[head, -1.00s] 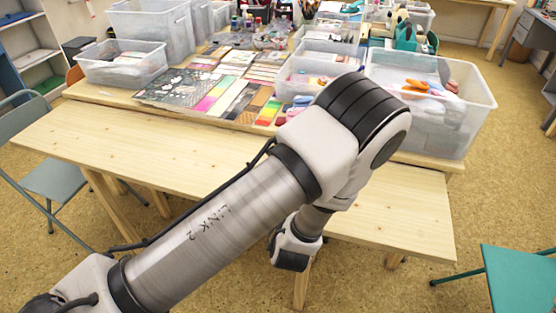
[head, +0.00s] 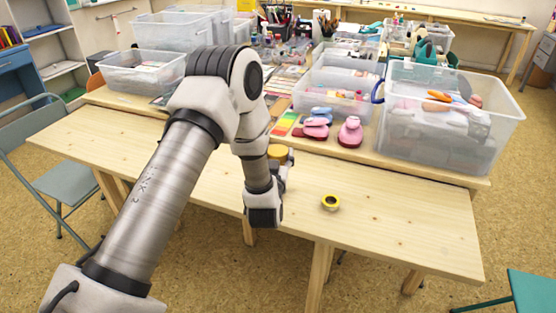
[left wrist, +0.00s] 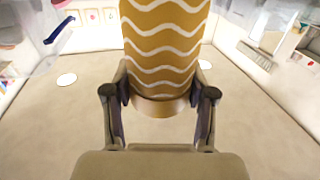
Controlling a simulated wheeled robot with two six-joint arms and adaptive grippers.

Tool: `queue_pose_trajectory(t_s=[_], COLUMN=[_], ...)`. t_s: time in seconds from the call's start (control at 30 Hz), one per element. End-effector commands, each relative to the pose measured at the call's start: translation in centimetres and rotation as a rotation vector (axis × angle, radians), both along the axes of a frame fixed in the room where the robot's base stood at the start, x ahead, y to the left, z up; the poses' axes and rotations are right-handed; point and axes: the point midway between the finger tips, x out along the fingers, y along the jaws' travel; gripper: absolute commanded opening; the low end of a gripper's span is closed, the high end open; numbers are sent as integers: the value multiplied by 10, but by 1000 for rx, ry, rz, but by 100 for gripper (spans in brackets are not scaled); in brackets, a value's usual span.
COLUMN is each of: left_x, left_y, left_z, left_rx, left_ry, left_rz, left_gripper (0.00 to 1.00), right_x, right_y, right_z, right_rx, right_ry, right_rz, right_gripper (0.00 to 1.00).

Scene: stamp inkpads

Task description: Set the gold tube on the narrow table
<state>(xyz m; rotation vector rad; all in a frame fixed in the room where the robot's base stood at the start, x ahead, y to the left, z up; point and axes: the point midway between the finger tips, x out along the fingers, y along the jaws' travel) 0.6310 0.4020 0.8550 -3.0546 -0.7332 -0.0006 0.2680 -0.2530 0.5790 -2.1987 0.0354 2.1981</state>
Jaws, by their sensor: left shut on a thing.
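The gold tube (left wrist: 165,45) has white wavy bands and stands between the fingers of my left gripper (left wrist: 161,92) in the left wrist view. The gripper is shut on it. In the head view only a small gold part of the tube (head: 278,152) shows beside my left wrist; my arm hides the rest. My left gripper (head: 281,172) is over the narrow table (head: 395,222), the pale wooden one in front. I cannot tell whether the tube touches the tabletop. My right gripper is not in view.
Pink punches (head: 350,132) and a clear bin (head: 440,140) stand on the table behind. The narrow table's right part is clear. A green chair (head: 530,295) is at lower right.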

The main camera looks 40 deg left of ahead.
Motion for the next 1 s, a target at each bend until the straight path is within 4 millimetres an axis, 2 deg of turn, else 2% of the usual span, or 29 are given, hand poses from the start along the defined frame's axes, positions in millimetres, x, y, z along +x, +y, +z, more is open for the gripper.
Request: queue_pose_trajectory(t_s=[0.03,0.1,0.43,0.47,0.5,0.87,1.0], left_x=[0,0,0,0,0,0,-15], left_y=[0,0,-1,-1,-1,-1,-10], left_z=[-11,-18,-23,-22,-21,-17,-19], left_rx=[1,0,0,-1,-1,-1,-1], left_ry=[2,1,0,0,0,0,3], left_rz=[0,0,1,1,1,1,-2], left_gripper=[18,18,18,66,80,81,81], right_x=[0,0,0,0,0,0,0], right_y=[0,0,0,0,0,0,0], right_z=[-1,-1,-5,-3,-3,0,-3], right_rx=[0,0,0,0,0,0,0], right_ry=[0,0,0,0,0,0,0], right_rz=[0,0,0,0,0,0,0], right_gripper=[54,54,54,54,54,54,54])
